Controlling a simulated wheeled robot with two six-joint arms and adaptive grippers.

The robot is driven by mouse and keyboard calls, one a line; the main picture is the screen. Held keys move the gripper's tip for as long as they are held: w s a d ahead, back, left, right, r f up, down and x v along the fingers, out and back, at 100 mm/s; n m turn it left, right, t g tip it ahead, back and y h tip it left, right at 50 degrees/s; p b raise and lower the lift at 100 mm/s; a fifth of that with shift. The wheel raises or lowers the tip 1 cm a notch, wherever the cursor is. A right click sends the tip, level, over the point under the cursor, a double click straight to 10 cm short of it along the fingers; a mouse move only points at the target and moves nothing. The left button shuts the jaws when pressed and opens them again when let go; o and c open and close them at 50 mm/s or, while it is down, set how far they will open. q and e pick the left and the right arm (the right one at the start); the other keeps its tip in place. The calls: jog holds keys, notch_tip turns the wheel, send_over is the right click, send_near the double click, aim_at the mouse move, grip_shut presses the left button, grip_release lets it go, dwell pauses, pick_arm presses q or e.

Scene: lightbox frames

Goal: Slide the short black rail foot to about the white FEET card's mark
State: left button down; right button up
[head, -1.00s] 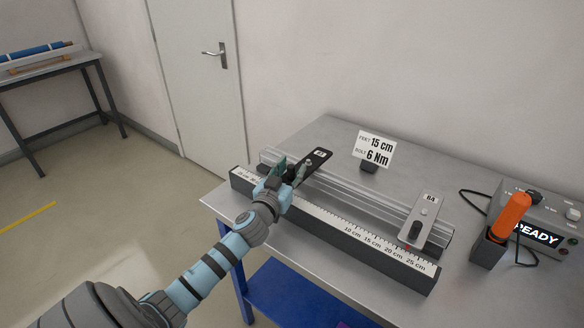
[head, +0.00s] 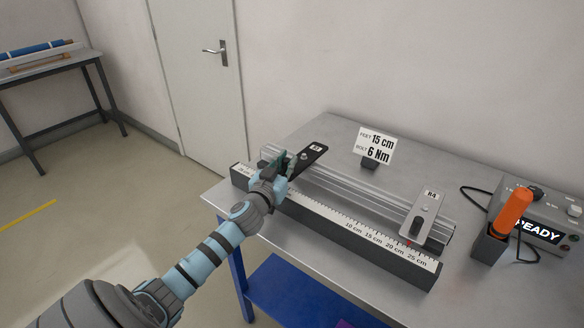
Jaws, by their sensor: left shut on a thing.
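The short black rail foot (head: 311,155) lies across the far-left part of the silver rail (head: 352,188), with a small white label on its far end. My left gripper (head: 283,166) is shut on its near end, and the fingers partly hide that end. The white FEET card (head: 375,146) stands behind the rail and reads FEET 15 cm, BOLT 6 Nm. A white scale (head: 345,223) runs along the front block, and its 15 cm mark (head: 373,239) is well to the right of the black foot. My right gripper is not in view.
A silver foot (head: 427,210) with a white label sits across the rail's right part. An orange-handled tool (head: 514,212) stands in a dark holder beside a grey box (head: 545,213) reading READY. The bench top behind the rail is mostly clear.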

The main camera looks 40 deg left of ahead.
pick_arm(q)
jog(key=shift+a, duration=0.55)
jog(key=c, duration=1.5)
grip_release()
jog(key=shift+s, duration=0.1)
jog(key=v, duration=1.2)
jog(key=shift+d, duration=0.1)
